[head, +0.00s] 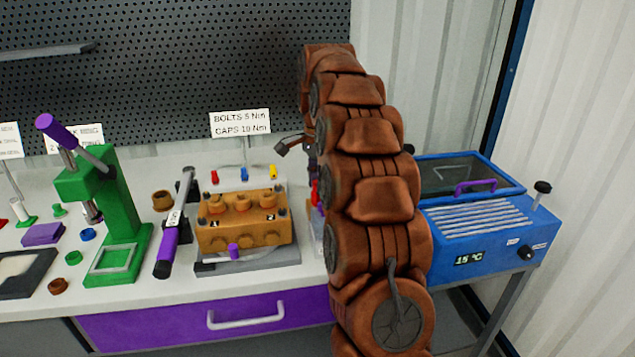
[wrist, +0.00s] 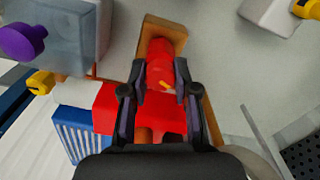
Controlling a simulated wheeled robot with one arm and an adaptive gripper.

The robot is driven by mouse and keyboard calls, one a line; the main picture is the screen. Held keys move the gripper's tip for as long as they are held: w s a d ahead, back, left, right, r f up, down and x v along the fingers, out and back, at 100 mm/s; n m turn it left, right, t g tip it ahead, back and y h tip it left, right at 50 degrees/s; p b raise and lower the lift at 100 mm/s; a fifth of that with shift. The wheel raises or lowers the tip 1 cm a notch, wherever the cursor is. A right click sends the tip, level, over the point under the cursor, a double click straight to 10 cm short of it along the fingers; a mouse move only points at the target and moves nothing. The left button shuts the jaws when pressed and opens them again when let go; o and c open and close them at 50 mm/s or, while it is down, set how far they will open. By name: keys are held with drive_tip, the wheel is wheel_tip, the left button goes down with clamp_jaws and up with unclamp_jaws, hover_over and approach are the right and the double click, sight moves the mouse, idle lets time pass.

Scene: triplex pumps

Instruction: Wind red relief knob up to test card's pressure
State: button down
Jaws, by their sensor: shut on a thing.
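The red knob (wrist: 160,62) stands in the middle of the wrist view, with a small yellow mark on its side. My gripper (wrist: 162,80) has its dark fingers on either side of the knob and is shut on it. A red body (wrist: 112,112) lies just beside and below the knob, partly hidden by the fingers. In the head view a small red part (head: 315,192) shows at the left edge of my arm, which hides most of that spot. I cannot make out a test card with a pressure on it.
A brown pump block (head: 243,232) sits on the bench left of my arm, beside a purple-handled wrench (head: 166,250) and a green press (head: 118,215). A blue bath (head: 490,225) reading 15 °C stands at right. A sign (head: 240,122) gives bolt torques.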

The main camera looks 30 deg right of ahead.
idle(0.4)
drive_tip(key=c, duration=0.9)
unclamp_jaws()
drive_tip(key=shift+o, duration=0.2)
